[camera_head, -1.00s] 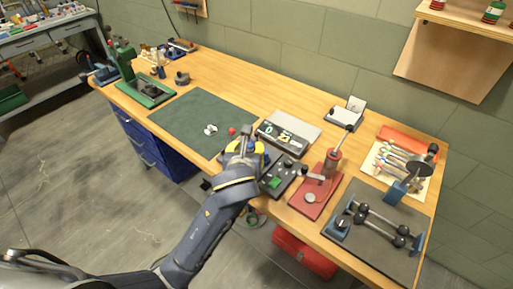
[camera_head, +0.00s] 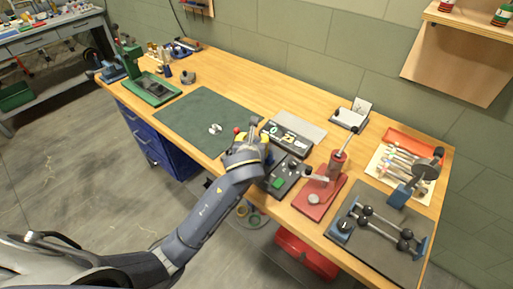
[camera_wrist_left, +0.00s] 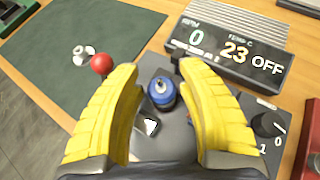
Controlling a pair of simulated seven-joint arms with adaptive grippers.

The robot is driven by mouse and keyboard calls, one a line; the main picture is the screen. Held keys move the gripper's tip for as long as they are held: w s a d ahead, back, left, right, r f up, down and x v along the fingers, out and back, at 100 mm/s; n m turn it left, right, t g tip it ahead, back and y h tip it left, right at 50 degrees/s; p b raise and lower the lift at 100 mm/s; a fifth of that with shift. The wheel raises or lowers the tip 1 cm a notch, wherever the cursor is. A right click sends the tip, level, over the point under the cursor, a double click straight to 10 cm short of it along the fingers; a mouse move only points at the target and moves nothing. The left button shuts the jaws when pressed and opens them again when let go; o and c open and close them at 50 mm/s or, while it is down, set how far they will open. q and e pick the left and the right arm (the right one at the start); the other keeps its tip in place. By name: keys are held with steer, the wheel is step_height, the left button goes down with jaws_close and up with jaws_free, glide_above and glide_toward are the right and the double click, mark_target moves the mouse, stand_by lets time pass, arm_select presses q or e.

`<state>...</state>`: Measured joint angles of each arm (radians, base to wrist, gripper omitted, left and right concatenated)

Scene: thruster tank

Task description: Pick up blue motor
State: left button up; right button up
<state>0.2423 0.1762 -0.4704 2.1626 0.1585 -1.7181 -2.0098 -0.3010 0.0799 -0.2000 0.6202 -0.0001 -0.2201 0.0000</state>
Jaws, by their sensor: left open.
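The blue motor (camera_wrist_left: 162,92) shows in the left wrist view as a small round blue body with a pale metal tip, seen from above. It stands between the two yellow fingers of my left gripper (camera_wrist_left: 163,95). The fingers are spread, with a gap on both sides of it. In the head view my left gripper (camera_head: 256,140) is over the bench's front part, beside the display box, and it hides the motor there. My right gripper is not in view.
A display box (camera_wrist_left: 228,45) reading 0 and 23 stands just beyond the gripper. A red ball (camera_wrist_left: 103,63) is close to the left finger. A white propeller (camera_wrist_left: 84,56) lies on the green mat (camera_head: 195,110). A red press (camera_head: 322,190) stands to the right.

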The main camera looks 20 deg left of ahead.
arm_select(q)
steer(key=shift+o, duration=0.3)
jaws_close()
stand_by(0.3)
